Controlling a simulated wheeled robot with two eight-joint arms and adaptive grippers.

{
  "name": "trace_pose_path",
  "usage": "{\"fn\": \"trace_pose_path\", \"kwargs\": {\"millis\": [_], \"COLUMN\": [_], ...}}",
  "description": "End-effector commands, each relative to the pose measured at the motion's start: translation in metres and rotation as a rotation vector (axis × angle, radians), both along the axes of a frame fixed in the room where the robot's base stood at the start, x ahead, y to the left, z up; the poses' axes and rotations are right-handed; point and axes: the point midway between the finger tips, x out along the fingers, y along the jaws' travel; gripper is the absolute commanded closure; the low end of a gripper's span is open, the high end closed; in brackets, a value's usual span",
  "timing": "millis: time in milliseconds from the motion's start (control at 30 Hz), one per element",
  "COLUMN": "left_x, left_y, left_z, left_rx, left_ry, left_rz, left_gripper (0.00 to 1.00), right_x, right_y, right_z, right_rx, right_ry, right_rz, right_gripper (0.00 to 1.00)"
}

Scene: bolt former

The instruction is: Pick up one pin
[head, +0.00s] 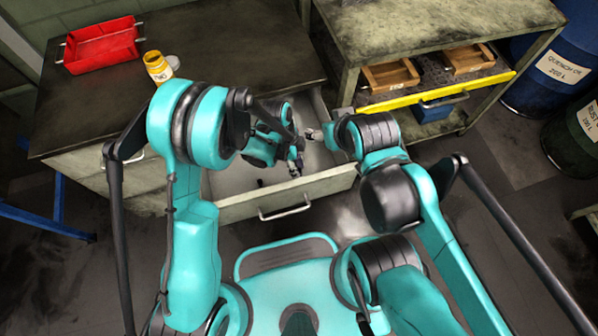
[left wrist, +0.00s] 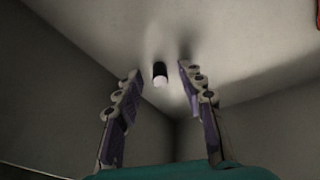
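A pin (left wrist: 160,73), a short dark cylinder with a whitish end, is on the pale floor of the drawer in the left wrist view. My left gripper (left wrist: 160,72) is open there, its two fingers on either side of the pin in the picture, with a gap on each side. In the head view my left gripper (head: 297,165) reaches down into the open drawer (head: 285,198). A small dark spot in that drawer may be a pin; it is too small to tell. My right gripper (head: 316,134) is by the drawer's right side, and its fingers are unclear.
The drawer walls stand close around my left gripper. A dark bench top holds a red bin (head: 102,45) and a yellow pot (head: 158,67). At right a shelf unit has a yellow edge (head: 440,90) and wooden trays (head: 390,76). Blue (head: 555,70) and dark drums stand far right.

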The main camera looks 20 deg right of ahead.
Motion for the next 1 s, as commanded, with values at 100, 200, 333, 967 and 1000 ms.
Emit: {"fn": "trace_pose_path", "kwargs": {"millis": [100, 200, 333, 967, 1000], "left_x": [0.000, 0.000, 0.000, 0.000, 0.000], "left_y": [0.000, 0.000, 0.000, 0.000, 0.000], "left_z": [0.000, 0.001, 0.001, 0.083, 0.088], "left_rx": [0.000, 0.000, 0.000, 0.000, 0.000], "left_ry": [0.000, 0.000, 0.000, 0.000, 0.000], "left_rz": [0.000, 0.000, 0.000, 0.000, 0.000], "left_gripper": [0.87, 1.00, 1.00, 1.00, 1.00], "right_x": [0.000, 0.000, 0.000, 0.000, 0.000], "right_y": [0.000, 0.000, 0.000, 0.000, 0.000], "right_z": [0.000, 0.000, 0.000, 0.037, 0.039], "right_rx": [0.000, 0.000, 0.000, 0.000, 0.000], "right_ry": [0.000, 0.000, 0.000, 0.000, 0.000], "right_rz": [0.000, 0.000, 0.000, 0.000, 0.000], "right_gripper": [0.31, 0.31, 0.31, 0.31, 0.31]}}
